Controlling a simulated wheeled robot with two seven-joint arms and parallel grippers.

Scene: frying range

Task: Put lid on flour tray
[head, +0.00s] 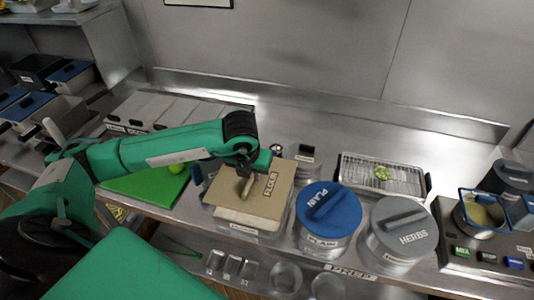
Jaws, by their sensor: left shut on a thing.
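The flour lid (267,202) is a flat tan square marked FLOUR with a bar handle on top. My left gripper (246,172) is over the handle and shut on it; the fingertips are partly hidden by the wrist. The flour tray (240,229) is a clear container on the counter, under and slightly in front of the lid. Its front edge and pale contents show below the lid's near edge; the rest is hidden. I cannot tell whether the lid touches the tray. My right gripper is not in view.
A green board (147,187) lies left. A wire-racked tray (382,177) is behind right. Grey lidded bins (168,113) stand at the back left.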

